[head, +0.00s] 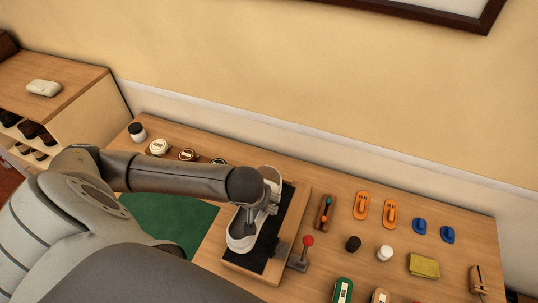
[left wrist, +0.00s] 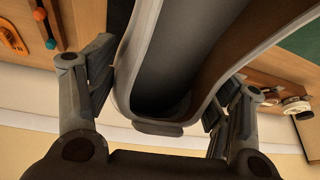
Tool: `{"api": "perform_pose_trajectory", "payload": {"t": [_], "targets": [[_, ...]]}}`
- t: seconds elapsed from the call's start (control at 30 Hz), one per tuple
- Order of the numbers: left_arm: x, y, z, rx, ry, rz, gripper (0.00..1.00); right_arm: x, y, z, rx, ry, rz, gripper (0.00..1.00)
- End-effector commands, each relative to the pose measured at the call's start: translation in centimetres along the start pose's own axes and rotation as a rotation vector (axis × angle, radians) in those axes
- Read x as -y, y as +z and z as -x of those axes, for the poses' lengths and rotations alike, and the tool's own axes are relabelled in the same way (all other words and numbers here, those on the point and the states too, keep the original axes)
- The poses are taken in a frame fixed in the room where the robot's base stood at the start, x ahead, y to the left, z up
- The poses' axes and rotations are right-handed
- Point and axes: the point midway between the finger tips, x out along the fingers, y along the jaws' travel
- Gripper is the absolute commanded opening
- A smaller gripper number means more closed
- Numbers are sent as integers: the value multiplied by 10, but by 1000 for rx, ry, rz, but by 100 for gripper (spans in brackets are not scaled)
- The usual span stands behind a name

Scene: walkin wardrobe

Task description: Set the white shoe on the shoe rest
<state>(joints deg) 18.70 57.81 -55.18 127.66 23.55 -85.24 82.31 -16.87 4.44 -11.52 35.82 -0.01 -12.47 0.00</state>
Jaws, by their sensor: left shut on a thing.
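The white shoe (head: 239,241) is in the head view, toe toward me, over the left part of the shoe rest. The shoe rest is a wooden board with a black pad (head: 289,214); the pad shows bare to the right of the shoe. My left gripper (head: 262,205) is shut on the shoe. In the left wrist view the shoe (left wrist: 157,128) lies between my two fingers, its opening facing the camera. The arm hides part of the shoe, and I cannot tell whether its sole touches the pad. My right gripper is not in view.
Orange holders (head: 361,205), blue pieces (head: 420,226), a yellow cloth (head: 424,265) and small jars (head: 385,252) lie to the right. A green mat (head: 175,220) and several tins (head: 157,147) are left.

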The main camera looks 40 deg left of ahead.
Motion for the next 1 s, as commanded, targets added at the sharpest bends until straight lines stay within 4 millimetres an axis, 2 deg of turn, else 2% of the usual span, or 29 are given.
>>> {"api": "perform_pose_trajectory", "payload": {"t": [0.1, 0.2, 0.47, 0.63, 1.0], "targets": [[-16, -1, -16, -2, 3, 1, 38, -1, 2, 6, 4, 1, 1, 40], [-23, 0, -27, -2, 1, 1, 38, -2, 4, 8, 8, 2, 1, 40], [-35, 1, -42, -3, 2, 1, 38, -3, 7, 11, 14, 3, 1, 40], [-34, 10, -64, -1, 0, 2, 38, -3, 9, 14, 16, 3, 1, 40], [-35, 13, -70, -3, 2, 1, 38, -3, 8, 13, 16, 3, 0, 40]]}}
